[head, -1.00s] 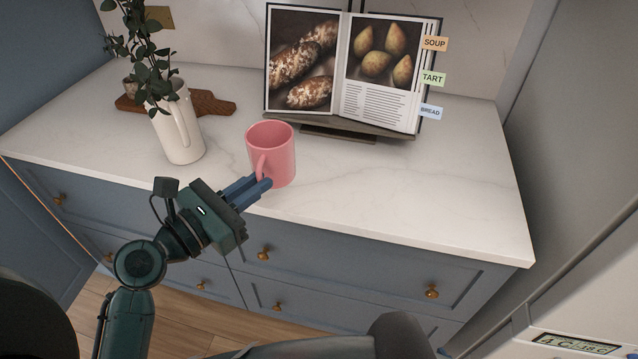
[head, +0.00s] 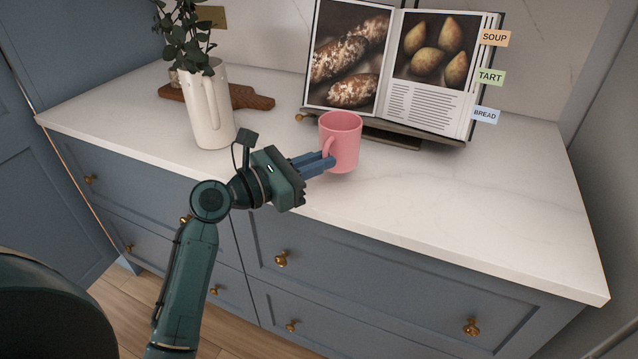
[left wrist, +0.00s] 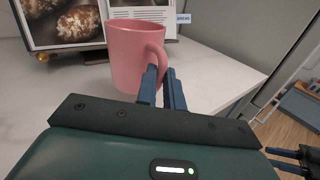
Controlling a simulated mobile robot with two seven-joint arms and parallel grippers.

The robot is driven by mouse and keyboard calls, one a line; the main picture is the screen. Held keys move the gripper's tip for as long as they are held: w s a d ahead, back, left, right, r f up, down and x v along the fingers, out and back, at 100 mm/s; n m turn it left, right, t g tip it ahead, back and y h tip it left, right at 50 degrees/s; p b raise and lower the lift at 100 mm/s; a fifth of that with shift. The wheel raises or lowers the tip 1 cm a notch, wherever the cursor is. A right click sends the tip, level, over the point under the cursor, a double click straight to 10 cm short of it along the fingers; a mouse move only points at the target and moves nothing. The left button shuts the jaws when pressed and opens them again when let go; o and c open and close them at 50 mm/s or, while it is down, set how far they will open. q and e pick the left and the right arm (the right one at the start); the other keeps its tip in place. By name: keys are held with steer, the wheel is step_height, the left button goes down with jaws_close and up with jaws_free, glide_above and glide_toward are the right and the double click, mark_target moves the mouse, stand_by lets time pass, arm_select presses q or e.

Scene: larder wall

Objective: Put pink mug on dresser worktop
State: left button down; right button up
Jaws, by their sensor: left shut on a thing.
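The pink mug (head: 343,143) is upright at the dresser worktop (head: 430,205), near its front edge and in front of the cookbook. I cannot tell whether its base touches the worktop. My left gripper (head: 326,163) is shut on the mug's handle, coming from the front left. In the left wrist view the mug (left wrist: 133,55) stands upright beyond the blue fingers (left wrist: 162,88), with its handle between them. The right gripper is not clearly seen in the head view; blue fingers of another gripper (left wrist: 285,160) show at the lower right of the left wrist view.
An open cookbook (head: 428,65) on a stand is close behind the mug. A white jug (head: 211,110) with leafy stems and a wooden board (head: 250,97) are at the left. The worktop's right part is clear. Drawers with brass knobs (head: 281,259) lie below.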

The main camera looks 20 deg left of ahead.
arm_select(q)
steer(key=shift+f+b, duration=0.4)
steer(key=shift+f, duration=1.5)
steer(key=c, duration=1.5)
jaws_free()
steer(key=shift+f, duration=0.15)
